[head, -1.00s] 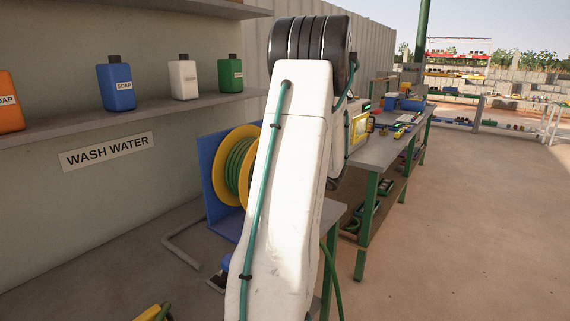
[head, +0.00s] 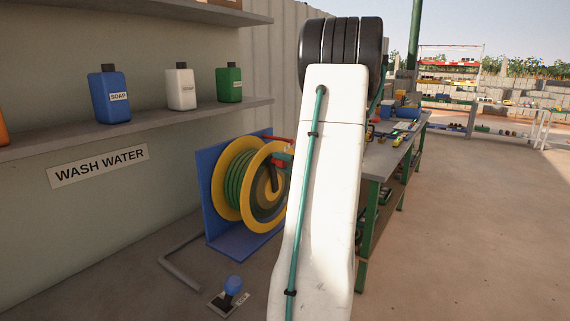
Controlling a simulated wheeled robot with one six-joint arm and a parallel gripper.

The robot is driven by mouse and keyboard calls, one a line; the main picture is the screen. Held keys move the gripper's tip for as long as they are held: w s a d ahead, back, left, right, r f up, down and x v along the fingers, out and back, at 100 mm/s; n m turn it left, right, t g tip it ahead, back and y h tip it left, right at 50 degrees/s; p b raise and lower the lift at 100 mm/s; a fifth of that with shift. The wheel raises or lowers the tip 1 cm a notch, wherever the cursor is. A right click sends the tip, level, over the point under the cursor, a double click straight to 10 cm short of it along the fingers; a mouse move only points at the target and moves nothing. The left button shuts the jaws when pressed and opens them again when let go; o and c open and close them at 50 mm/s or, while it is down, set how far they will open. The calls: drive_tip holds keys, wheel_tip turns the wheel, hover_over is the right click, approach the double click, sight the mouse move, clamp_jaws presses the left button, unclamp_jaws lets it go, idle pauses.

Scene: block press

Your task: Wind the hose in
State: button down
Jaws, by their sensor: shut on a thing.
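The hose reel (head: 228,188) stands on a blue bracket (head: 212,205) against the wall, with yellow flanges and green hose wound on its drum. A small red and dark part (head: 281,160) shows at the reel's right, by the edge of my arm; I cannot tell if it belongs to the reel's crank. My white arm link hides the space right of the reel. My gripper is hidden behind the arm, so its jaws and what they hold do not show.
A blue-knobbed lever (head: 233,285) stands on the floor in front of the reel, near a bent grey pipe (head: 180,265). A shelf (head: 150,128) with soap bottles runs along the wall. A workbench (head: 392,158) is at right; floor further right is clear.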

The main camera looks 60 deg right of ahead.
drive_tip(key=c, duration=1)
unclamp_jaws()
drive_tip(key=shift+o, duration=0.2)
drive_tip(key=shift+s, duration=0.1)
drive_tip(key=s, duration=0.7)
drive_tip(key=shift+s+a+f, duration=0.2)
drive_tip(key=shift+s+a, duration=0.1)
drive_tip(key=shift+a, duration=0.15)
